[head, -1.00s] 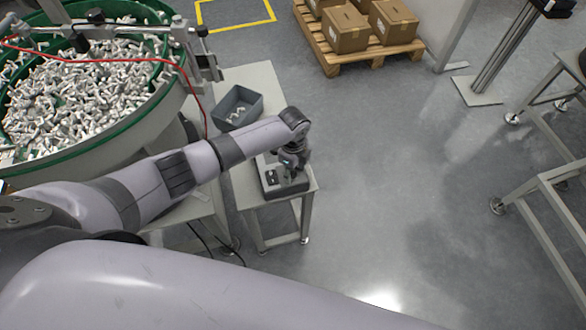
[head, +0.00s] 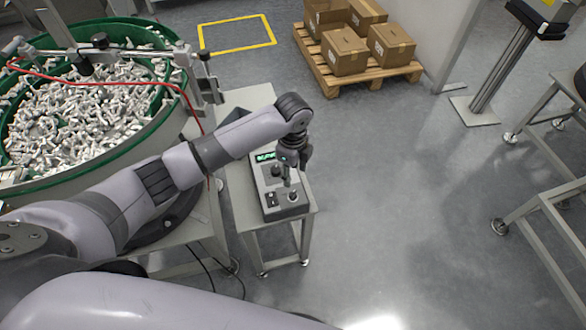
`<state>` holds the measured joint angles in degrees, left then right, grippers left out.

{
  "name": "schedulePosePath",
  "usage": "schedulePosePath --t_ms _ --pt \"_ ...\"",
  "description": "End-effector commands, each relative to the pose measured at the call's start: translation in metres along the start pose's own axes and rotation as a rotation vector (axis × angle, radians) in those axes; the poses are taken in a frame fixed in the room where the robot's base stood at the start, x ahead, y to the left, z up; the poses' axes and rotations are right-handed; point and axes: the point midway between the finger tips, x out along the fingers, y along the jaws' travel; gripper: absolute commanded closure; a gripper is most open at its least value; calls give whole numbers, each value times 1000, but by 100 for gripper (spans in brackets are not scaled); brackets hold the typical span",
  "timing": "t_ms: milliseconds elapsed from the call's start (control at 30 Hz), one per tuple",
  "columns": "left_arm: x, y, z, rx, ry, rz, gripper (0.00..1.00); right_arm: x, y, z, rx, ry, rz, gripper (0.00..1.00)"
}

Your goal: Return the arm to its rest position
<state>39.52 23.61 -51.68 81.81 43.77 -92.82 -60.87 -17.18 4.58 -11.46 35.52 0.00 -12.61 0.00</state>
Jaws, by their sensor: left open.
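My left gripper (head: 294,176) points down above a grey control box (head: 268,190) with a small green-lit display, a dark knob and switches. The gripper is open and I see nothing between its fingers. Its fingertips lie close over the right part of the box in the picture; I cannot tell whether they touch it. The box sits on a small light table (head: 243,217). My left arm reaches in from the left. My right gripper is out of view.
A green-rimmed bowl feeder (head: 130,135) full of white parts stands at left, with a red cable (head: 110,78) over it. Cartons on a wooden pallet (head: 355,80) stand at the back. Table frames (head: 545,225) stand at right. The middle floor is clear.

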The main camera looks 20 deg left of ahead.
Motion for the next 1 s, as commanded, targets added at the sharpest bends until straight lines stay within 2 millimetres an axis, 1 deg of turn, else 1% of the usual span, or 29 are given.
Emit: schedulePosePath --t_ms 133,667,767,833,867,900,967,1000 --pt "-7 0 0 1 0 0 55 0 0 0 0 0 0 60" --pt "-5 2 -2 -2 3 0 55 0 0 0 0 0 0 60" --pt "1 12 -16 -27 28 -7 55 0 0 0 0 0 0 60" --pt "8 26 -36 -73 63 -21 55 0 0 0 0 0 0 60" --pt "11 34 -44 -104 82 -29 55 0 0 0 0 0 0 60" --pt "14 46 -57 -155 111 -42 55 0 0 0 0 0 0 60" --pt "16 64 -74 -252 156 -63 55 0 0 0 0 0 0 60" --pt "16 76 -82 -327 187 -77 55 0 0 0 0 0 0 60"
